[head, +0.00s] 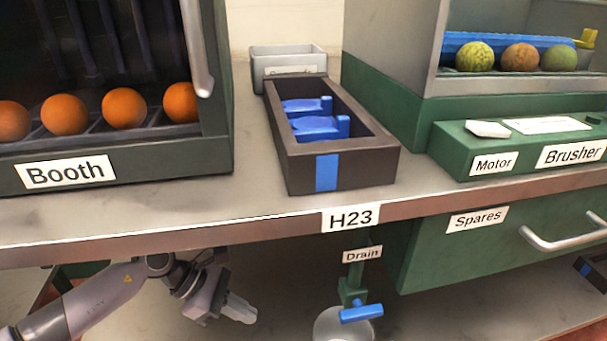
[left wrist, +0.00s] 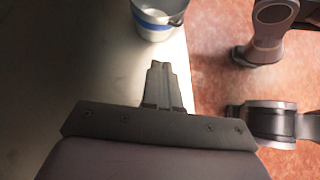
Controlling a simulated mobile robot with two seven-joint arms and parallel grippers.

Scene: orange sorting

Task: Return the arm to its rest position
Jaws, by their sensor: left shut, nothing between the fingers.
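My left gripper (head: 240,309) is below the front edge of the bench in the head view, at the lower left. It is shut and empty. In the left wrist view its fingers (left wrist: 160,70) are together, over a grey surface near its edge with the reddish floor. My left arm comes in from the lower left corner of the head view. My right gripper does not show in the head view.
The bench edge (head: 270,229) runs above my left gripper. A drain valve with a blue handle (head: 362,313) and a pail (head: 330,324) are to its right; a pail (left wrist: 155,18) also shows in the left wrist view. The Booth (head: 120,171) holds several oranges.

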